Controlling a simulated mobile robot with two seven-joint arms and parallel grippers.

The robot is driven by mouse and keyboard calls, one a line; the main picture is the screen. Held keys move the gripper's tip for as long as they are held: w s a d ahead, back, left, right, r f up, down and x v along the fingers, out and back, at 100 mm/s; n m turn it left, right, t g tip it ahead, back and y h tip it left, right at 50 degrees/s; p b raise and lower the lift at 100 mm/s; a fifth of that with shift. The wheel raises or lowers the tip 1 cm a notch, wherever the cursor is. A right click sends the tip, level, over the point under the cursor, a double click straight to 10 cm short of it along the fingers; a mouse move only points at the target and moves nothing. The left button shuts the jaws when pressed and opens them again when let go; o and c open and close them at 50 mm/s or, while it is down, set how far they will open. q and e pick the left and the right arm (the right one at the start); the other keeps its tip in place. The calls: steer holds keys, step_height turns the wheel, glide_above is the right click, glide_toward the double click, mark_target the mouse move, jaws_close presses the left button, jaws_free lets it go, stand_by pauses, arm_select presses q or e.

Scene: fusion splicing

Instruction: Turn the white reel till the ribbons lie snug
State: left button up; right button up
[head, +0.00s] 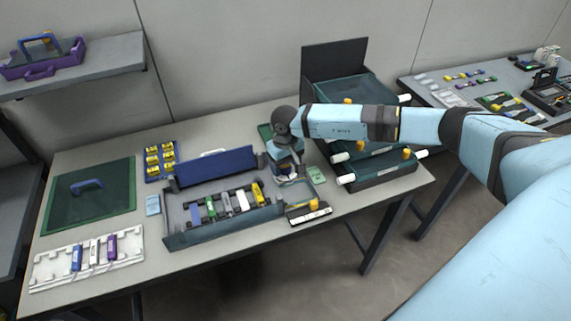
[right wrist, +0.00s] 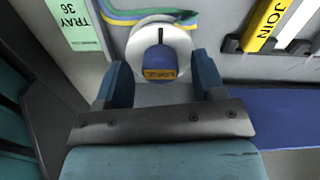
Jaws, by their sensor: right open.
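The white reel (right wrist: 141,42) shows in the right wrist view as a pale disc with a dark mark and a blue hub labelled in yellow. Blue, green and yellow ribbons (right wrist: 120,17) curve around its far side. My right gripper (right wrist: 161,76) is open, with one finger on each side of the hub; I cannot tell whether they touch it. In the head view my right gripper (head: 288,176) points down at the right end of the open tray (head: 186,238) and hides most of the reel. My left gripper is not in view.
A blue lid (head: 215,166) stands behind the tray. Several coloured holders, including a yellow one (head: 257,192), sit inside it. A green card (head: 316,174) lies right of the gripper, before the drawer rack (head: 385,171).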

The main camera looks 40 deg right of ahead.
steer(key=shift+f, duration=0.2)
steer(key=c, duration=0.9)
